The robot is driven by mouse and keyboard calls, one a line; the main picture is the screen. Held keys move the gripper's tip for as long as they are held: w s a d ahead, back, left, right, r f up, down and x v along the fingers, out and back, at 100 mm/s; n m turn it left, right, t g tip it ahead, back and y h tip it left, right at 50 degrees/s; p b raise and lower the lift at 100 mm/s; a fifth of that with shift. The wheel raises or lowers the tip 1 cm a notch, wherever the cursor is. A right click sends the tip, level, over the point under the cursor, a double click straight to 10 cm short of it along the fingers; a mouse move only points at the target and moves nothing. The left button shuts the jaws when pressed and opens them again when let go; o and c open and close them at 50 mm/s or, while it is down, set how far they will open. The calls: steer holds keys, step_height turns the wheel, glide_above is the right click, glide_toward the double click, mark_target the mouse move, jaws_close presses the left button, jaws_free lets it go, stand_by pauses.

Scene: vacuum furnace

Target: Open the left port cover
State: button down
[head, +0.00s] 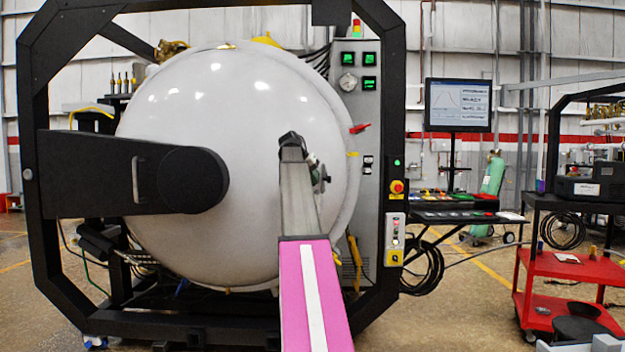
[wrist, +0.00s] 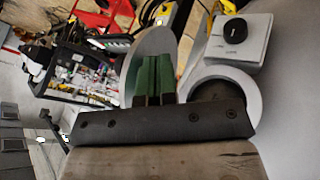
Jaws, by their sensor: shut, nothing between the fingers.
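A port (wrist: 222,92) with a pale round rim and a dark glass centre sits on the white furnace door in the wrist view. A pale grey round cover (wrist: 150,48) stands out from the door beside it, swung away from the opening. My gripper (wrist: 153,95), with green fingers, is shut and empty. Its fingers overlap the cover's face in the picture; I cannot tell whether they touch it. In the head view my arm reaches to the furnace door (head: 220,130), and a small dark port fitting (head: 322,180) shows just right of it. My fingers are hidden there.
A white box with a black knob (wrist: 235,30) sits close to the port. A black frame (head: 395,180) surrounds the furnace, with a black hinge arm (head: 90,175) at left. A monitor (head: 458,105) and red cart (head: 565,265) stand at right.

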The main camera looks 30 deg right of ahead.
steer(key=s+d+n+t, duration=0.1)
steer(key=s+d+n, duration=0.1)
steer(key=shift+s+n+t, duration=0.3)
steer(key=shift+n+t, duration=0.1)
steer(key=shift+s+d+n+t, duration=0.2)
steer(key=shift+d+n+t, duration=0.1)
steer(key=shift+d+n, duration=0.1)
steer(key=shift+s+d, duration=0.25)
steer(key=shift+d, duration=0.3)
glide_toward(323, 178)
steer(key=s+a, duration=0.3)
steer(key=shift+s+r, duration=0.15)
steer(key=shift+r, duration=0.1)
